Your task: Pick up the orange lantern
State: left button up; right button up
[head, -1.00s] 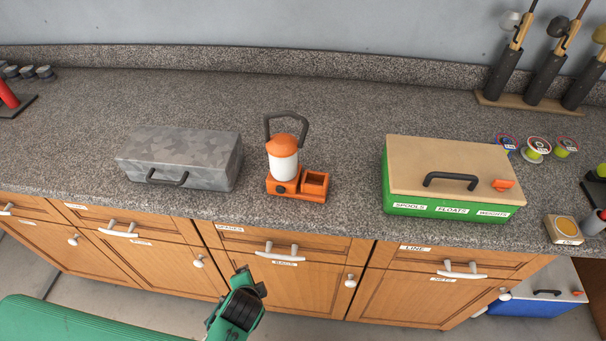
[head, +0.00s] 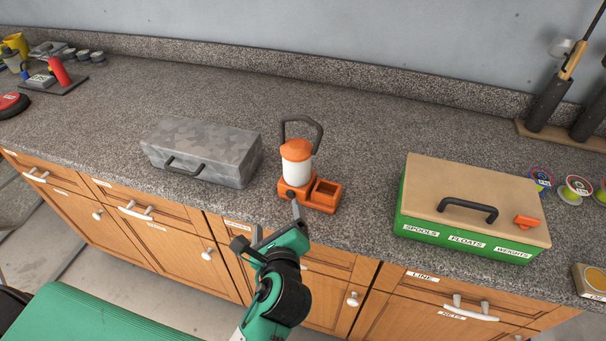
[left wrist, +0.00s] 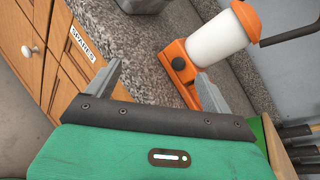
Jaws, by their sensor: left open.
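The orange lantern (head: 297,164) stands upright on the grey speckled counter, with an orange cap, a white body, a dark loop handle on top and an orange base with an open square compartment at its right. In the left wrist view the lantern (left wrist: 217,42) shows at the upper right, beyond the fingers, with its dark handle at the right edge. My left gripper (head: 275,222) is open and empty, just in front of the lantern near the counter's front edge. In the left wrist view the left gripper's fingers (left wrist: 158,85) are spread apart. My right gripper is not in view.
A grey camouflage box (head: 203,150) stands left of the lantern. A green tackle box (head: 470,200) with a tan lid stands to the right. Wooden drawers (head: 150,220) run below the counter (head: 350,125). The counter behind the lantern is clear.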

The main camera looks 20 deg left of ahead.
aim_at(298, 168)
pick_arm(q)
jog(key=w+d+r+m+t, duration=0.2)
jog(key=d+r+m+t, duration=0.1)
jog(key=d+r+m, duration=0.3)
jog(key=shift+m, duration=0.7)
jog(key=x, duration=0.3)
jog(key=a+p+x, duration=0.1)
jog(key=x, duration=0.1)
jog(key=r+x, duration=0.1)
jog(key=x, duration=0.2)
jog(key=shift+w+a, duration=0.1)
jog(key=shift+a, duration=0.2)
jog(key=shift+w+a+p, duration=0.2)
jog(key=shift+w+p, duration=0.15)
jog(key=shift+w, duration=0.1)
jog(key=p+x, duration=0.1)
jog(key=x, duration=0.3)
jog(key=shift+w+a+f, duration=0.15)
jog(key=shift+w+f, duration=0.05)
jog(key=shift+w, duration=0.15)
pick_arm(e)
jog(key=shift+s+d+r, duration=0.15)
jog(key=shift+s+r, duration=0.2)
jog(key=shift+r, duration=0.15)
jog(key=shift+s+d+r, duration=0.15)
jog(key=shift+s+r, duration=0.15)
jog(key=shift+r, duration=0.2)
